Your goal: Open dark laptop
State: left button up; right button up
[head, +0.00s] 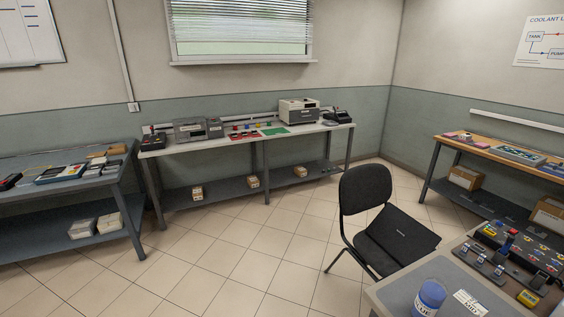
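A dark, flat laptop (402,242) rests on the seat of a black chair (366,190) at the right of centre in the head view. It looks shut, with a small pale mark on its lid. It lies tilted and reaches past the seat's right side toward the near table. Neither of my grippers shows in the head view.
A near table (392,297) at the lower right holds a blue-lidded jar (430,297) and a dark control panel (505,262). Workbenches stand at left, along the back wall (230,143) and at right. The tiled floor (235,250) left of the chair is clear.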

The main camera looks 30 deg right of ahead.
aim_at(404, 237)
jog(key=i+z, duration=0.15)
jog(key=i, duration=0.65)
jog(key=i+z, duration=0.35)
jog(key=i+j+z, duration=0.15)
jog(key=i+z, duration=0.5)
jog(key=z, duration=0.2)
jog(key=i+z, duration=0.25)
jog(key=z, duration=0.2)
jog(key=i+j+z, duration=0.1)
jog(key=i+z, duration=0.15)
jog(key=z, duration=0.15)
jog(key=i+j+z, duration=0.2)
jog(key=z, duration=0.25)
jog(key=i+j+z, duration=0.4)
jog(key=i, duration=0.65)
